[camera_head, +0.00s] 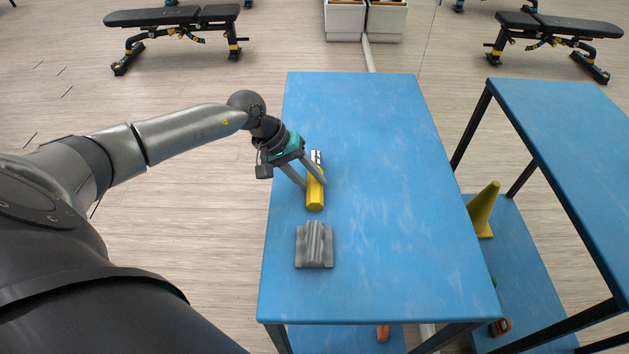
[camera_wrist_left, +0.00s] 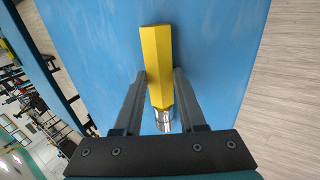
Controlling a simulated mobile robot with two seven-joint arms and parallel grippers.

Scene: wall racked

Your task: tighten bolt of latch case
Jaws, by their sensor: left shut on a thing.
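A yellow tool (camera_head: 315,195) with a faceted handle and a silver metal end lies along the blue table (camera_head: 375,150). My left gripper (camera_head: 314,186) is shut on its yellow handle, one finger on each side. In the left wrist view the tool (camera_wrist_left: 158,62) sits between the two fingers, its silver end close to the gripper's palm. A grey, ridged metal piece (camera_head: 314,246), possibly the latch case, lies on the table nearer to me, apart from the tool. No bolt can be made out on it. My right gripper is not in view.
The table's right half and far end are clear. An orange object (camera_head: 383,333) shows on a lower shelf. At right stands another blue table (camera_head: 575,130), perhaps a reflection, with a yellow cone (camera_head: 483,210) below. A bench (camera_head: 180,17) stands behind.

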